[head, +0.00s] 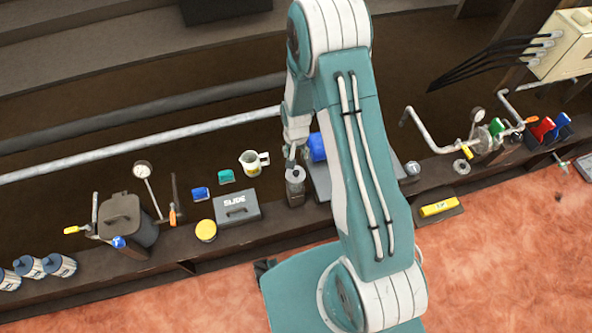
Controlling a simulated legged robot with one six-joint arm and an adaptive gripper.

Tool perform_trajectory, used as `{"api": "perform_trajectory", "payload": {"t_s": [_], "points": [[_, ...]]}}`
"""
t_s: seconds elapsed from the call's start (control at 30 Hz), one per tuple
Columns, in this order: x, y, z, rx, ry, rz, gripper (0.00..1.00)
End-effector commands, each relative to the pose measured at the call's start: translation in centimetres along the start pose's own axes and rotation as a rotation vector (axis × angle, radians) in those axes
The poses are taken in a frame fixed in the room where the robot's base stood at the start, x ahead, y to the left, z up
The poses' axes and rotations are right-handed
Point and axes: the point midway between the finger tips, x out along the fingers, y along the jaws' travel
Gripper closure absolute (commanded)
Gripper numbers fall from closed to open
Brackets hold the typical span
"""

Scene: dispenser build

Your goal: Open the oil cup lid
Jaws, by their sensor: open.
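A small dark container with a round grey top (295,176) stands on the brown ledge and looks like the oil cup. I cannot tell from this view whether its lid is raised. My gripper (291,160) points down just above and beside this top. It is open, with no object visible in it. The fingertips are small and close to the grey top, so I cannot tell whether they touch it.
A grey case (237,209), a yellow round tin (206,231) and a white jug (249,163) stand to the left. A dark lidded pot (130,216) is further left. A blue cylinder (318,147) is close on the right. A yellow block (439,208) lies beyond my arm.

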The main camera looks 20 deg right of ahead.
Motion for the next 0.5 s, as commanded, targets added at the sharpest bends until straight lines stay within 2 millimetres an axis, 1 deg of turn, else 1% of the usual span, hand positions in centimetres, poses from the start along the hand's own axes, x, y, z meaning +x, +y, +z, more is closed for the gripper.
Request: {"api": "perform_trajectory", "payload": {"t_s": [0.17, 0.5], "points": [[1.4, 0.0, 0.1, 0.003, -0.005, 0.002, 0.33], [6.9, 0.0, 0.1, 0.003, -0.005, 0.002, 0.33]]}}
